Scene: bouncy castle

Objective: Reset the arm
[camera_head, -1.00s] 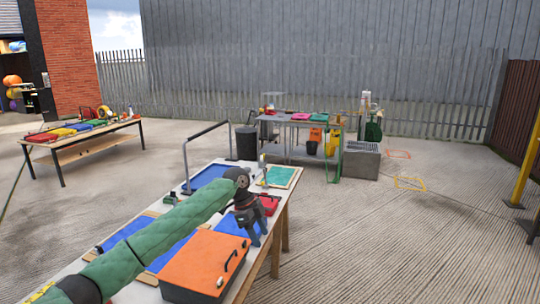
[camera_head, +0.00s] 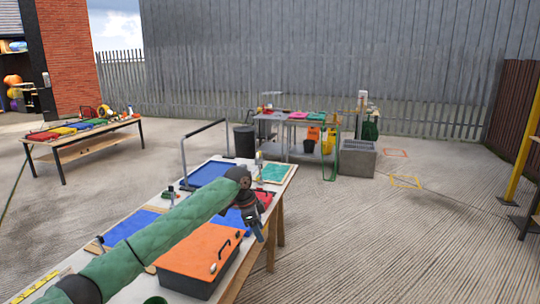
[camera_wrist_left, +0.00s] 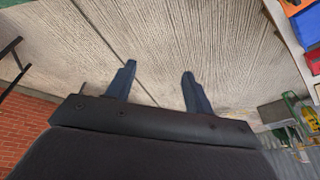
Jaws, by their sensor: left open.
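My left arm, in a green sleeve, reaches in from the lower left over the near table in the head view. Its left gripper (camera_head: 256,226) hangs past the table's right edge, close to the orange-lidded box. In the left wrist view its two dark fingers (camera_wrist_left: 158,88) are spread apart with nothing between them, and ribbed concrete ground shows behind them. My right gripper does not show in either view.
The near table (camera_head: 286,190) holds an orange-lidded box (camera_head: 195,250), blue mats (camera_head: 130,225), a teal mat (camera_head: 276,174) and a metal rail. A metal table (camera_head: 290,117) stands beyond. Another table (camera_head: 85,140) stands at left. Open concrete lies right.

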